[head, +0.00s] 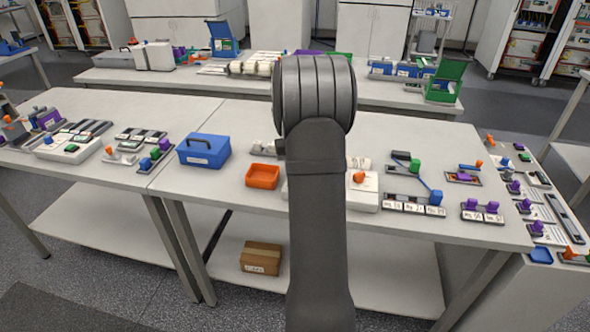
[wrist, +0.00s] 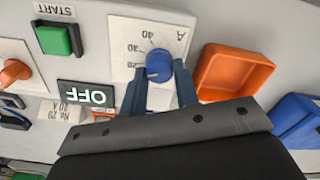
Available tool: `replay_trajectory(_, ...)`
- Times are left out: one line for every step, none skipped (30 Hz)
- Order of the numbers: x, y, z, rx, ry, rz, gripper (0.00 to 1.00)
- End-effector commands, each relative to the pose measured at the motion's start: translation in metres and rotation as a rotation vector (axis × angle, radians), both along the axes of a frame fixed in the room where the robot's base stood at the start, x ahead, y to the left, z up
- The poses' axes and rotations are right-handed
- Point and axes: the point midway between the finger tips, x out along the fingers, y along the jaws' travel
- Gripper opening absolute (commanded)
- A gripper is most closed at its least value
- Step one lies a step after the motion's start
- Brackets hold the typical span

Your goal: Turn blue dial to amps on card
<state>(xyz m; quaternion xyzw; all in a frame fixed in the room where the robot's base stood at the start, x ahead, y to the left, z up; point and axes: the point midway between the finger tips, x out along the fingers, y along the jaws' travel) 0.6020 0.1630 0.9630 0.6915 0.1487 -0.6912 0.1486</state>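The blue dial (wrist: 159,65) sits on a white panel with a printed scale and an "A", upside down in the wrist view; numbers around it seem to include 20, 30 and 40. Its pointer setting is unclear. My gripper (wrist: 158,69) is open, one fingertip on each side of the dial in the picture; I cannot tell whether they touch it. A white card (wrist: 65,112), upside down, seems to read "No. 20" and "20 A". A dark display (wrist: 86,97) reads "OFF". In the head view my arm hides the dial and gripper.
A green START button (wrist: 56,39) and an orange knob (wrist: 14,72) are on the same device. An orange tray (wrist: 234,72) lies close beside the dial panel, also in the head view (head: 263,176). A blue box (head: 204,150) stands left of it.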

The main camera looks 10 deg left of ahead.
Motion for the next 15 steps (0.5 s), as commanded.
replay_trajectory(0.0004,0.0002,0.0007,0.001,-0.002,0.0,0.38)
replay_trajectory(0.0004,0.0002,0.0006,0.001,-0.002,0.0,0.44)
replay_trajectory(0.0003,0.0001,0.0005,0.0,-0.001,0.0,0.48)
replay_trajectory(0.0003,0.0001,0.0005,0.0,-0.001,0.0,0.48)
replay_trajectory(0.0002,0.0001,0.0004,0.0,-0.001,0.001,0.48)
replay_trajectory(0.0002,0.0001,0.0003,0.0,-0.001,0.001,0.48)
replay_trajectory(0.0001,0.0,0.0003,0.0,-0.001,0.001,0.48)
replay_trajectory(0.0001,0.0,0.0003,0.0,0.0,0.001,0.48)
replay_trajectory(0.0,0.0,0.0002,0.0,0.0,0.001,0.48)
replay_trajectory(0.0,0.0,0.0002,0.0,0.0,0.001,0.48)
replay_trajectory(0.0001,0.0,0.0006,0.0,0.0,0.001,0.48)
replay_trajectory(0.0002,0.0001,0.0019,0.0,-0.001,0.001,0.48)
replay_trajectory(0.0003,0.0,0.0035,0.0,-0.001,0.001,0.48)
replay_trajectory(0.0004,0.0001,0.0059,0.001,-0.002,0.001,0.48)
replay_trajectory(0.0005,0.0001,0.0101,0.001,-0.002,0.001,0.48)
